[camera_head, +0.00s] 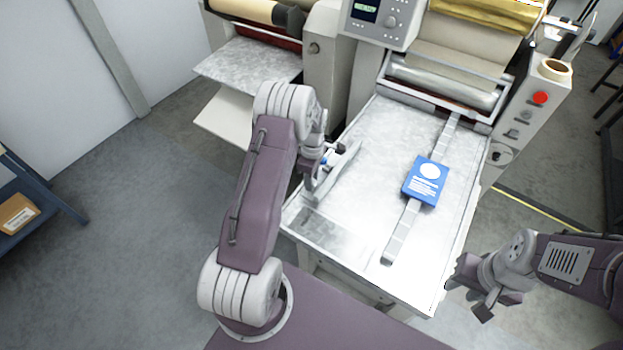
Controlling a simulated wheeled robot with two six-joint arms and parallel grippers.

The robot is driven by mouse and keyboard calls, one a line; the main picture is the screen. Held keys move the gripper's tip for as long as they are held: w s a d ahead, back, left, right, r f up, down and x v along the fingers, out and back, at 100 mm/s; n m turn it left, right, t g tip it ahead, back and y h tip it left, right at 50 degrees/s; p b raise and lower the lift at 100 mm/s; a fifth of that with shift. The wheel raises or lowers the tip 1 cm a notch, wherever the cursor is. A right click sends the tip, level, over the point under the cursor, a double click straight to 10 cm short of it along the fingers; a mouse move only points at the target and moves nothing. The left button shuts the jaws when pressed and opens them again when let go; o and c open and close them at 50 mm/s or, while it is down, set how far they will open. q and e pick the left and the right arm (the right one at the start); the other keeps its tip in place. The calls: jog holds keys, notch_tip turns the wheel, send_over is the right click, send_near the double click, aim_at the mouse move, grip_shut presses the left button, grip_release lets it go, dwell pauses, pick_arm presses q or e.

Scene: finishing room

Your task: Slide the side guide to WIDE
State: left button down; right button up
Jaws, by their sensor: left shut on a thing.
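The side guide (346,161) is a short pale grey bar at the left side of the laminator's metal feed table (375,135). My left gripper (328,163) is at this bar and is shut on it, with a small blue part showing at the jaws. My own wrist hides part of the grip. No readable WIDE mark shows. My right gripper (475,290) hangs off the table's right front corner, apart from everything.
A blue printed booklet (426,181) lies across a segmented grey strip (402,232) on the table's right half. A control box (383,20) and rollers stand behind. A red button (540,98) is on the right housing. Another machine's tray (247,66) is at the back left.

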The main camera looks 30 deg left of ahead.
pick_arm(q)
jog(key=shift+w+r, duration=0.15)
jog(key=shift+d, duration=0.45)
jog(key=d, duration=0.6)
jog(key=s+d, duration=0.1)
jog(key=d, duration=0.6)
jog(key=d+b, duration=0.1)
jog(key=d, duration=0.5)
jog(key=shift+s+d, duration=0.15)
jog(key=shift+s, duration=0.1)
jog(key=c, duration=1.1)
grip_release()
jog(key=shift+o, duration=0.2)
jog(key=shift+s, duration=0.1)
